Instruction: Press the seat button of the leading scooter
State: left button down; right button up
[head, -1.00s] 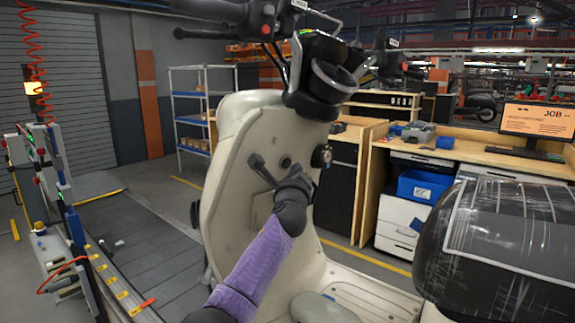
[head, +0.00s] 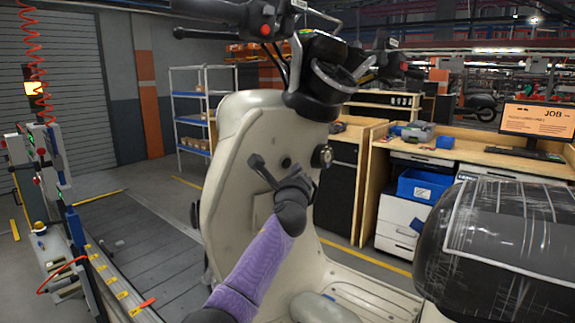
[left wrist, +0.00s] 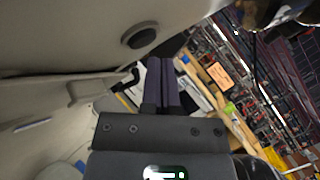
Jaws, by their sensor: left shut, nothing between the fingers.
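The scooter's beige front shield (head: 232,170) stands before me in the head view, its handlebars above. A small dark round button (head: 286,162) and a silver-rimmed lock (head: 322,156) sit on the shield's inner face. In the left wrist view a dark round button (left wrist: 139,37) shows on the beige panel, above and left of the fingertips. No label shows, so I cannot tell which is the seat button. My left gripper (head: 308,178) is just below the lock, its fingers partly hidden by the wrist. The left wrist view shows its fingers (left wrist: 161,62) shut and empty, apart from the button.
A black wrapped seat (head: 500,245) fills the lower right. A wooden workbench (head: 480,160) with a monitor and blue bin (head: 422,186) stands behind the scooter. A conveyor lane (head: 140,245) and rail posts lie to the left.

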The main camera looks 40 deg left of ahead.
dwell(0.5)
pick_arm(q)
jog(key=shift+a+r, duration=0.1)
jog(key=shift+a, duration=0.35)
jog(key=shift+a+r, duration=0.1)
jog(key=shift+a, duration=0.35)
dwell(0.5)
jog(key=shift+d, duration=0.15)
jog(key=shift+d+f+p, duration=0.2)
jog(key=shift+d+p, duration=0.2)
jog(key=shift+d, duration=0.3)
jog(key=shift+d, duration=0.1)
jog(key=d, duration=0.2)
jog(key=d+f+p, duration=0.1)
jog(key=d, duration=0.1)
jog(key=shift+s+d, duration=0.2)
jog(key=shift+d, duration=0.15)
